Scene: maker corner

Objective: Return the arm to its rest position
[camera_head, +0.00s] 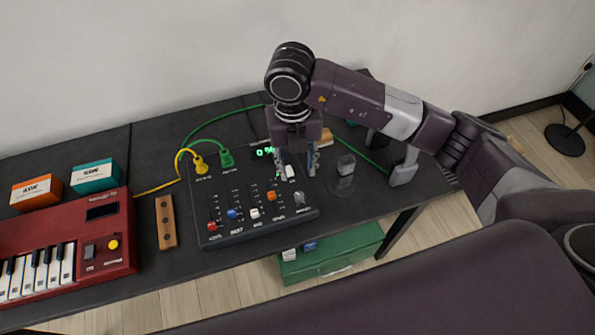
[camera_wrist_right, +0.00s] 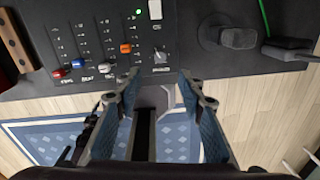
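My right arm reaches in from the right in the head view, and its right gripper (camera_head: 297,163) points down over the right end of a black mixer panel (camera_head: 222,205). In the right wrist view the right gripper (camera_wrist_right: 160,92) has its two fingers apart with nothing between them. The mixer (camera_wrist_right: 100,20) shows beyond the fingertips, with its sliders and a lit green light. A white switch (camera_head: 291,172) on the mixer is close to the fingers in the head view. My left gripper is not in view.
A red keyboard (camera_head: 110,240), an orange box (camera_head: 37,192), a teal box (camera_head: 96,176) and a wooden strip (camera_head: 166,222) lie to the left on the dark table (camera_head: 150,150). A dark object on a round base (camera_head: 341,184) stands right of the mixer. A green case (camera_head: 335,255) sits below.

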